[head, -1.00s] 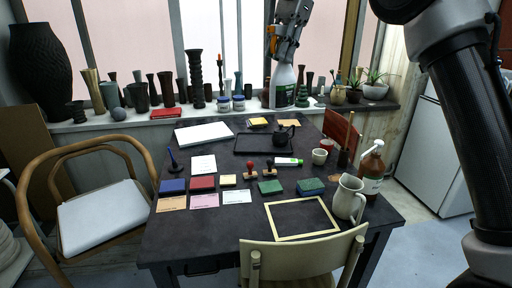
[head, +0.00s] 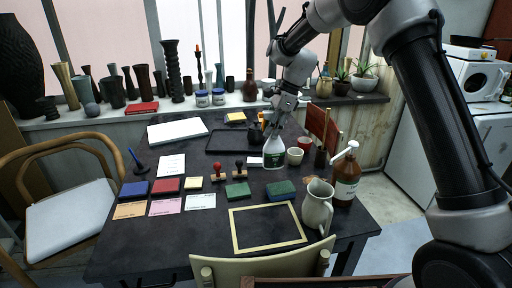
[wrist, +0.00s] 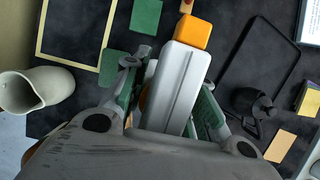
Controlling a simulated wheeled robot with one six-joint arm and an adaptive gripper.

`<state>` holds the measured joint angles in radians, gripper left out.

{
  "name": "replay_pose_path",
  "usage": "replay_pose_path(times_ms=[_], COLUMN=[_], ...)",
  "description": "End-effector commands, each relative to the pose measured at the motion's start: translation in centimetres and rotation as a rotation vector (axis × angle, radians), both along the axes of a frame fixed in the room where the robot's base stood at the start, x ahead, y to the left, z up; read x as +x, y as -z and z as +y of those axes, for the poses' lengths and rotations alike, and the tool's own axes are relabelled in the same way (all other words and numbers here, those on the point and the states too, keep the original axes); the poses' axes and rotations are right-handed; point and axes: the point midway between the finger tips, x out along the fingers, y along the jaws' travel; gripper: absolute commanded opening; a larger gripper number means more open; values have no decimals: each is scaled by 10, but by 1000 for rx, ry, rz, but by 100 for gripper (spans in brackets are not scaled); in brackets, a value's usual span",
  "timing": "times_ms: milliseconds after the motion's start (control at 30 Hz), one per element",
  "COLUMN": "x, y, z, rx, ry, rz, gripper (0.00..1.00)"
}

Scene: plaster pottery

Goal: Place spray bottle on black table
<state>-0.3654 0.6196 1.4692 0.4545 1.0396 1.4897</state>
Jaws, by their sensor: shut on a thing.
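The spray bottle (head: 274,153) is white with a green label and shows upright over the far middle of the black table (head: 195,245). Its base is at or just above the table top; I cannot tell whether it touches. My gripper (head: 273,126) is shut on its upper part from above. In the wrist view the bottle's grey head (wrist: 182,80) with an orange nozzle (wrist: 192,32) lies between my fingers (wrist: 165,97). The bottle's lower part is hidden there.
Close to the bottle are a cream cup (head: 295,156), a black teapot (head: 255,134) and red and black stamps (head: 238,172). A brown pump bottle (head: 346,180) and a pitcher (head: 317,208) stand at the right. An empty frame (head: 235,240) lies in front.

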Motion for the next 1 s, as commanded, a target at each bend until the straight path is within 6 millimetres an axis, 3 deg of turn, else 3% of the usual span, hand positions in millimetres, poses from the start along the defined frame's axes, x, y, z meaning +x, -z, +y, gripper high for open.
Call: replay_pose_path(times_ms=[500,867,900,1000], x=[0,1,0,0], y=[59,62,62,62], z=[0,0,0,0], rx=[0,1,0,0], ry=[-1,-1,-1,-1], rz=[-1,-3,-2,-2], gripper=[0,0,34,49])
